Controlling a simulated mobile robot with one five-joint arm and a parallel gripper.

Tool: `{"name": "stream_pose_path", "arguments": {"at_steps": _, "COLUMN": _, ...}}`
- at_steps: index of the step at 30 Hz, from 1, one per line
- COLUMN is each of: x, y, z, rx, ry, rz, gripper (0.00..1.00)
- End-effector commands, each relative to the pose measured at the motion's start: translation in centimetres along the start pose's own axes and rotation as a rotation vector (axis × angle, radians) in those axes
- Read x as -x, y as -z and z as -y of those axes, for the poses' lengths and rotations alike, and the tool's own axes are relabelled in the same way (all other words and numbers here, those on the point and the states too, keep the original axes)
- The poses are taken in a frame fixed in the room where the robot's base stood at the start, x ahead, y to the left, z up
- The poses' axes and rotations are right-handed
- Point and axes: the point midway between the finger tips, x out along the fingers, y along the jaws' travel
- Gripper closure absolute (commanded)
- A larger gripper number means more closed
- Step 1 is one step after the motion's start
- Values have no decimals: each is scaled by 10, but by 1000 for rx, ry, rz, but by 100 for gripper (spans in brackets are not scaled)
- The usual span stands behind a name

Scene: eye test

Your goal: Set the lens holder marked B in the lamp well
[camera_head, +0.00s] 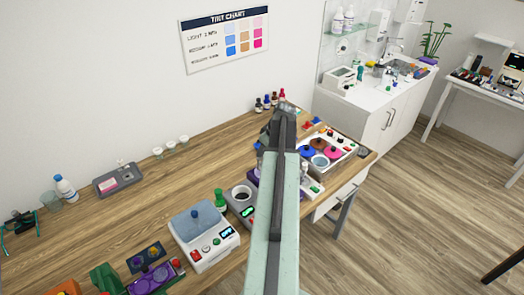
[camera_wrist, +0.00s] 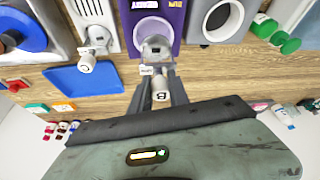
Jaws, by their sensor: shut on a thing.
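My gripper (camera_wrist: 160,84) is shut on a small pale lens holder marked B (camera_wrist: 160,98), which shows between the fingers in the wrist view. In the head view my arm hides the holder, and the gripper (camera_head: 281,122) is over the back right of the bench. A purple unit (camera_wrist: 172,14) with a pale ring lies just beyond the fingertips; it is partly hidden behind my arm in the head view (camera_head: 254,173). A grey unit with a round dark-walled opening (camera_wrist: 218,20) stands beside it. I cannot tell which opening is the lamp well.
Another small pale holder (camera_wrist: 88,62) stands by a white unit. A blue tray (camera_wrist: 85,80) lies near it. The bench's left middle is mostly clear.

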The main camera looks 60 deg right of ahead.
Motion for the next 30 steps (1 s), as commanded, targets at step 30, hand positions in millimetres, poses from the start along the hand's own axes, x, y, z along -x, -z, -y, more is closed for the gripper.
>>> {"name": "stream_pose_path", "arguments": {"at_steps": 30, "x": -72, "y": -33, "z": -2, "rx": -5, "ry": -2, "rz": 0, "gripper": 100}}
